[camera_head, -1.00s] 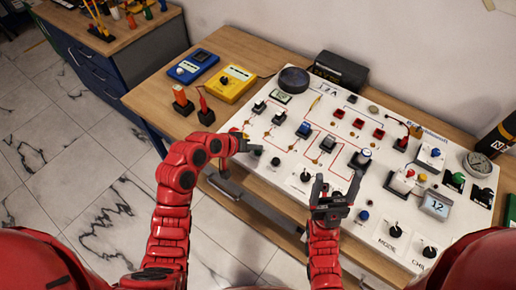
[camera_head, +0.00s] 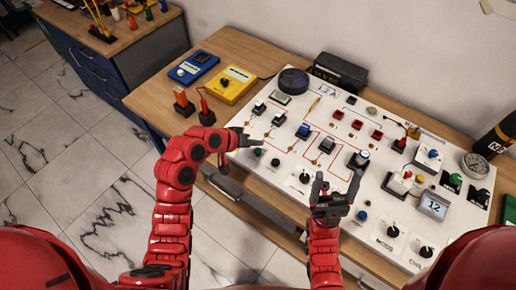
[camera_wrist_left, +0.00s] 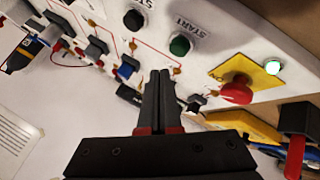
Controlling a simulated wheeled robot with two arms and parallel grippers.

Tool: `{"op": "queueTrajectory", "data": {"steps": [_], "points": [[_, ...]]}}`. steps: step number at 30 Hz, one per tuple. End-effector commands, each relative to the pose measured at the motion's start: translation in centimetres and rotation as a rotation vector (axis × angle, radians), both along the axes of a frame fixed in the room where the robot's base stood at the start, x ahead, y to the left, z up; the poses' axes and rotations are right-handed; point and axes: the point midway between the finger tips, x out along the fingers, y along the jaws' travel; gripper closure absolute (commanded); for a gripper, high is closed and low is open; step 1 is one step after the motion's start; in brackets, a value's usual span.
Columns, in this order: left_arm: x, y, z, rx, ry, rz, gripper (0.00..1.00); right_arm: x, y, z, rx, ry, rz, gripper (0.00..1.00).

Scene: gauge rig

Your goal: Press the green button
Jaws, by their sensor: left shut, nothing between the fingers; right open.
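The green button (camera_wrist_left: 179,45), labelled START, sits on the white panel, beside a black button (camera_wrist_left: 133,19). In the head view the green button (camera_head: 257,152) is small and lies just below the tips of my left gripper (camera_head: 259,145). In the left wrist view my left gripper (camera_wrist_left: 159,75) is shut and empty. Its fingertips point at the panel near the green button, and appear apart from it. My right gripper (camera_head: 331,182) is open and empty above the front part of the panel.
Switches, knobs and a gauge (camera_head: 475,164) crowd the panel (camera_head: 240,170). Yellow (camera_head: 228,85) and blue (camera_head: 193,69) meters lie on the table's left.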

Motion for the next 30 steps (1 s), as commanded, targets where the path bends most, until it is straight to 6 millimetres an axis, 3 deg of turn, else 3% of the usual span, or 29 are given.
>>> {"op": "queueTrajectory", "data": {"steps": [10, 30], "points": [[0.0, 0.0, 3.5, -0.001, 0.002, -0.001, 1.0, 0.0, 0.0, 1.9, 0.0, 0.0, 0.0, 0.19], [0.0, 0.0, 3.5, 0.0, 0.002, 0.0, 1.0, 0.0, 0.0, 1.8, 0.0, 0.0, 0.0, 0.19]]}}
